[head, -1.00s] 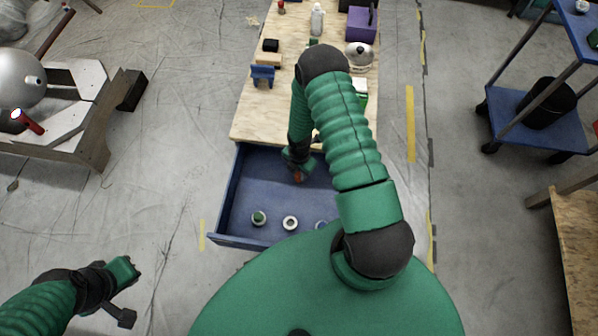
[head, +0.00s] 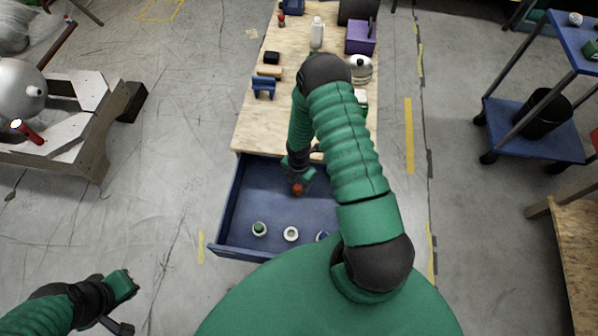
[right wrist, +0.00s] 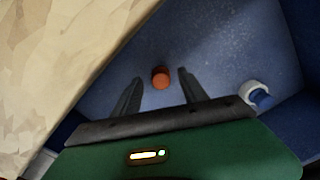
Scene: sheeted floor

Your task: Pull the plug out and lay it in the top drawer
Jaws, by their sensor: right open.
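The orange-red plug (head: 297,189) is in the open blue drawer (head: 226,210) of the wooden-topped table. In the right wrist view the plug (right wrist: 160,77) shows end-on, as a round piece between and just past my two fingertips, with blue drawer floor around it. My right gripper (head: 299,180) is inside the drawer area, jaws open (right wrist: 160,88). I cannot tell whether the plug touches a finger. My left gripper (head: 128,303) is at the lower left, over the floor and away from the table; its jaw opening is unclear.
In the drawer's front part are round pieces: a green one with a white rim (head: 259,229), a white ring (head: 291,234) and a blue one in a white ring (right wrist: 257,94). The tabletop (head: 255,125) holds a blue block (head: 263,88), a bottle (head: 317,32) and a purple box (head: 360,38).

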